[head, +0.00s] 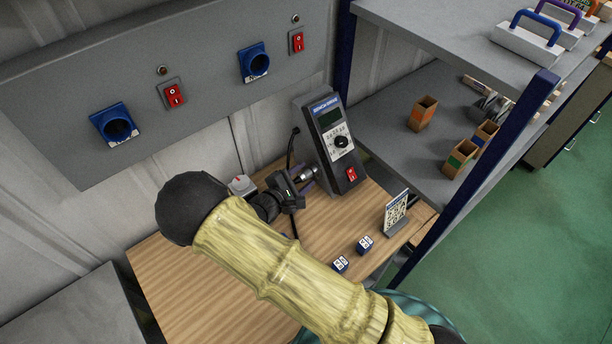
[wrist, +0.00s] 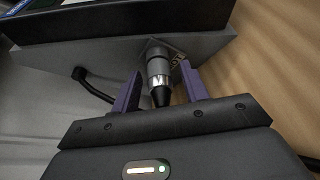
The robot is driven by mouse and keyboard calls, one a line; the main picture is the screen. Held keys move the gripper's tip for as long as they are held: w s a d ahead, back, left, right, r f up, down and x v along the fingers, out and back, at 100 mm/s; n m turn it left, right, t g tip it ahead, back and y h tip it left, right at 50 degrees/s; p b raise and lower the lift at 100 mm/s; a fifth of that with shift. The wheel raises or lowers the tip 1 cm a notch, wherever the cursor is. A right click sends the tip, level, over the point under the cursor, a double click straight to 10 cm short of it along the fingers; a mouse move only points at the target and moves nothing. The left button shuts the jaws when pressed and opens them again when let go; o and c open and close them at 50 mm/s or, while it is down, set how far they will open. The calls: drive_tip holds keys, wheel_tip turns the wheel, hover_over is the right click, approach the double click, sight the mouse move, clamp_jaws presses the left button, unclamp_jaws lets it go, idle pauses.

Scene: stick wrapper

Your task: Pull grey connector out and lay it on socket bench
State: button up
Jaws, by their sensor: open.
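The grey connector (wrist: 160,75) shows in the wrist view as a metallic cylinder with a black tapered end, seated against the side of a grey device. My gripper (wrist: 160,90) is open, with one purple finger on each side of the connector; I see gaps between fingers and connector. In the head view the connector (head: 304,174) sticks out from the lower left side of the dark device (head: 337,150), with my gripper (head: 298,185) close around it. The socket bench is not clearly identifiable; a wooden table (head: 180,290) stands under the device.
Two small blue-and-white blocks (head: 365,245) and a sign with a printed code (head: 396,212) stand on the table right of my arm. A black cable (head: 291,148) runs left of the device. A wall panel (head: 200,75) carries blue sockets and red switches. Grey shelves (head: 400,95) stand at the right.

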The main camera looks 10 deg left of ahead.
drive_tip(key=shift+s+a, duration=0.2)
drive_tip(key=shift+s, duration=0.05)
clamp_jaws()
drive_tip(key=shift+s+a, duration=0.1)
drive_tip(key=shift+a, duration=0.05)
drive_tip(key=shift+s+a, duration=0.3)
drive_tip(key=shift+s, duration=0.05)
drive_tip(key=shift+s+a, duration=0.25)
drive_tip(key=shift+s, duration=0.1)
idle(0.7)
